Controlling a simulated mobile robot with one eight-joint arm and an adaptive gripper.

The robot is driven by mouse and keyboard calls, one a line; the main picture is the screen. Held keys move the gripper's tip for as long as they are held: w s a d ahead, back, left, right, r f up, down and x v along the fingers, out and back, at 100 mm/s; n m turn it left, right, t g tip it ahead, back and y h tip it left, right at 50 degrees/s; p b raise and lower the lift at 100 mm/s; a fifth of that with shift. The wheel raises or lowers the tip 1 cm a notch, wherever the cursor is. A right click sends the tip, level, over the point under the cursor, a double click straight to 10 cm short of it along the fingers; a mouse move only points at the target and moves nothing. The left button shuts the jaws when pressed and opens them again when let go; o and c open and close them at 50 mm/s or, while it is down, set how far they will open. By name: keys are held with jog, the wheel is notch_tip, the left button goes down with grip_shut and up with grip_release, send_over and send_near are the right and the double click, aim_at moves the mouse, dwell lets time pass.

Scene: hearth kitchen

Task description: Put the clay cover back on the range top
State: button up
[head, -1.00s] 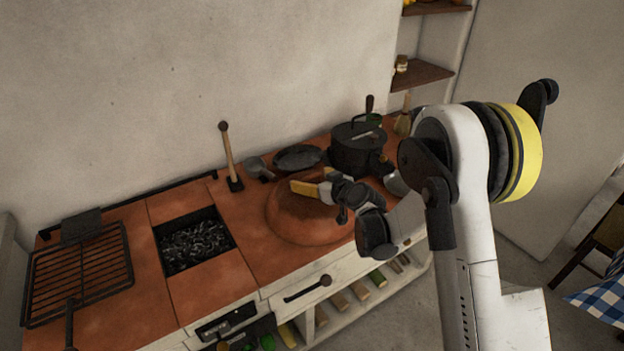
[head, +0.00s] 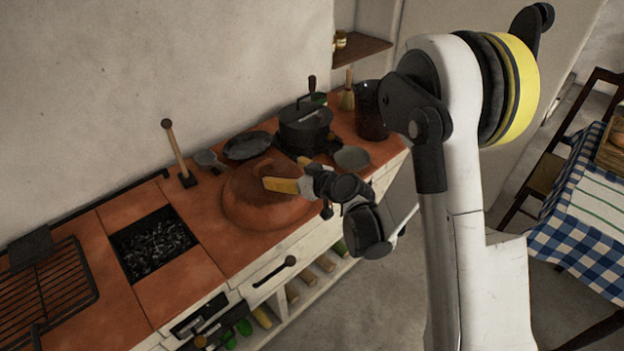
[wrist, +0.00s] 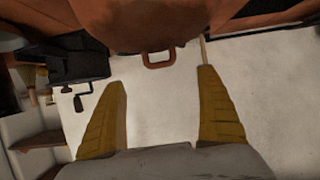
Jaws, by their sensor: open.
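The clay cover (head: 247,213) is a reddish-brown dome sitting on the terracotta counter of the range, right of the open coal pit (head: 152,246). In the wrist view the clay cover (wrist: 158,22) fills the top middle, with its small loop handle (wrist: 158,59) pointing toward me. My gripper (head: 284,172) is over the near right side of the cover in the head view and partly hides it. In the wrist view my gripper (wrist: 162,80) has its yellow fingers wide apart and empty, with the handle just beyond and between the tips. I cannot tell whether a finger touches the cover.
A black pot (head: 305,130), a dark pan (head: 248,146) and a dark jar (head: 372,108) stand behind and right of the cover. A wooden-handled tool (head: 175,150) stands upright behind the pit. A grill rack (head: 45,290) lies at left. A checked-cloth table (head: 575,240) is at right.

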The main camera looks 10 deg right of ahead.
jog(key=s+d+r+m+g+h, duration=0.25)
jog(key=s+d+r, duration=0.35)
jog(key=s+r, duration=0.5)
jog(key=s+d+m+h, duration=0.1)
jog(key=s+d, duration=0.2)
jog(key=s, duration=0.3)
jog(key=s+d+r+m+g+h, duration=0.1)
jog(key=s+d+m+h, duration=0.1)
jog(key=s, duration=0.4)
jog(key=s+d+m+h, duration=0.1)
jog(key=s+d+h, duration=0.1)
jog(key=s+d, duration=0.2)
jog(key=s, duration=0.3)
jog(key=shift+d+r+g, duration=0.25)
jog(key=shift+r+g, duration=0.05)
jog(key=shift+g, duration=0.05)
jog(key=shift+w+a, duration=0.1)
